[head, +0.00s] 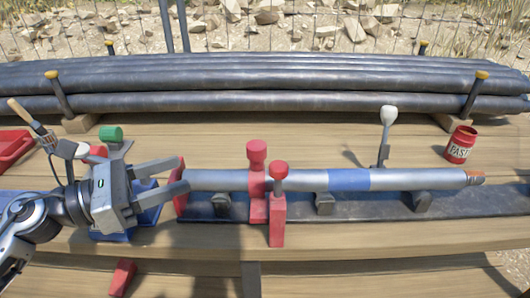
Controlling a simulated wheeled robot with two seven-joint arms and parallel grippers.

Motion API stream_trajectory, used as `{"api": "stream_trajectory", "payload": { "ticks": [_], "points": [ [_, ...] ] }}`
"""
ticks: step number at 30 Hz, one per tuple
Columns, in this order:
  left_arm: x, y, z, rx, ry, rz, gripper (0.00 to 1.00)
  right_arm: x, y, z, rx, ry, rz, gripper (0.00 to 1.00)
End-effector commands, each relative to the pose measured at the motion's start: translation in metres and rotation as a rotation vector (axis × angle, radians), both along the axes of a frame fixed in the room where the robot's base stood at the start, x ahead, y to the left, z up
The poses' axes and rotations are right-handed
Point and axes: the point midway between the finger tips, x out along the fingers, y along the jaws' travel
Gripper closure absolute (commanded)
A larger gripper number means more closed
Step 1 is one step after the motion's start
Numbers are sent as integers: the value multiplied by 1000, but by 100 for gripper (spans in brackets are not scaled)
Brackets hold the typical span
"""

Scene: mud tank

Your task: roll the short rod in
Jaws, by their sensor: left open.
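A silver rod (420,179) with a blue band (349,180) and an orange-brown right end lies level along a dark rail (375,207). Grey rests hold it up, and a red clamp (277,215) with two knobs stands around or against it left of the middle. My left gripper (183,177) is open at the rod's left end, its two grey fingers pointing right. A red piece (180,200) shows by the fingertips; I cannot tell whether the fingers touch it or the rod. My right gripper is not in view.
Several long dark pipes (270,85) lie across the back between yellow-capped posts. A red paste can (460,145) and a grey-white upright lever (387,130) stand behind the rod. A brush (32,121), green-capped part (111,133) and red tray (12,148) are at left.

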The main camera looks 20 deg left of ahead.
Motion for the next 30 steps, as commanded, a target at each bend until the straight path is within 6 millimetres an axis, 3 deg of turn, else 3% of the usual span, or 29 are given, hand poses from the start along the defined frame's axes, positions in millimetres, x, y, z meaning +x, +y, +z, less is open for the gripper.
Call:
{"api": "stream_trajectory", "payload": {
  "ticks": [5, 24, 30],
  "points": [
    [11, -14, 4, 31, -19, -12, 47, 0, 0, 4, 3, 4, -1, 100],
    [90, -97, 6, 20, -14, -7, 47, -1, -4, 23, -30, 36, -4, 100],
    [104, -112, 2, 21, -13, -6, 47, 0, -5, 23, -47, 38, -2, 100]
  ]
}}
